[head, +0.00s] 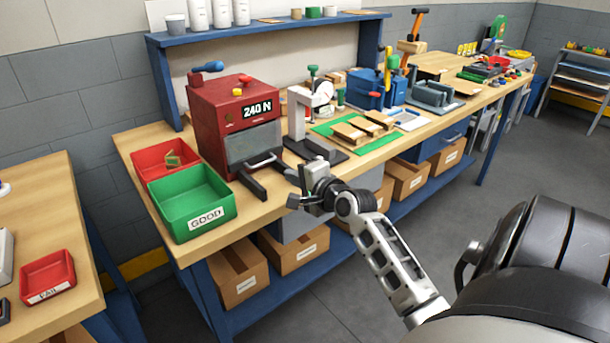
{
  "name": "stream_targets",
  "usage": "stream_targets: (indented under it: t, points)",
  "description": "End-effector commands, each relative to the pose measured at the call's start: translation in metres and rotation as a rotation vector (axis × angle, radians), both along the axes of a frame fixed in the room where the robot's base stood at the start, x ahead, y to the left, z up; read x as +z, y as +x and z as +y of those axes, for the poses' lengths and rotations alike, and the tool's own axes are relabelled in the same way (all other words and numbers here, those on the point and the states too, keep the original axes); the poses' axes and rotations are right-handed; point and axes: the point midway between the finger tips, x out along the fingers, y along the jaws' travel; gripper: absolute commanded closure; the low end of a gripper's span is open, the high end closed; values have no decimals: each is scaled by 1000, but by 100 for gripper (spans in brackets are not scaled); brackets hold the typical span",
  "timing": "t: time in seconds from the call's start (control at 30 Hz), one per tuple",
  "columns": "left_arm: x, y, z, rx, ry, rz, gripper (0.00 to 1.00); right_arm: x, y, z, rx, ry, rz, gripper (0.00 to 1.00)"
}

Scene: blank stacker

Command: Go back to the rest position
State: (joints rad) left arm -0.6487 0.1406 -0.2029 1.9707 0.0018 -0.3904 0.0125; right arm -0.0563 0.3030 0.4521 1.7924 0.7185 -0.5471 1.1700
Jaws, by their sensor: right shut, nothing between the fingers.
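My right gripper (298,201) shows near the middle of the head view, at the front edge of the wooden workbench (225,238). It is shut and holds nothing. Its arm comes in from the lower right. The red machine (205,122) with the "240 N" display stands on the bench behind and left of it. My left gripper is not in the picture.
A green "GOOD" bin (189,206) and a red bin (148,162) with a small block in it stand at the bench's left end. A green mat (335,133) with wooden pieces lies right of the machine. Cardboard boxes (238,272) fill the shelf below. Floor is clear at right.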

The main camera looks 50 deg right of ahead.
Motion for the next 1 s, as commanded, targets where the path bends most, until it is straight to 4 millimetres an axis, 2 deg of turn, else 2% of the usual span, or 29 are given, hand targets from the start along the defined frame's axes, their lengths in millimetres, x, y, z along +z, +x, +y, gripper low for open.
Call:
stream_targets:
  t: [0.1, 0.2, 0.53, 0.63, 0.77, 0.87, 0.9, 1.0]
  points:
    - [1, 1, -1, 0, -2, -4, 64, 3, -18, 3, 0, 0, 2, 100]
    - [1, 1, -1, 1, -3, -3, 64, 5, -27, 4, 0, 0, 2, 100]
    - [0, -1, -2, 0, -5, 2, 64, 6, -31, 6, 1, -1, 2, 100]
    - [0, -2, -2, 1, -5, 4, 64, -6, -33, 15, 25, -51, 36, 100]
    - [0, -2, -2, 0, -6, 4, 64, -51, -45, 55, 133, -269, 153, 100]
    - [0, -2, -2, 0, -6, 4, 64, -99, -67, 105, 292, -535, 263, 100]
    - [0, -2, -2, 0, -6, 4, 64, -117, -80, 128, 369, -647, 299, 100]
    - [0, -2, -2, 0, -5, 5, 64, -155, -114, 183, 563, -913, 351, 100]
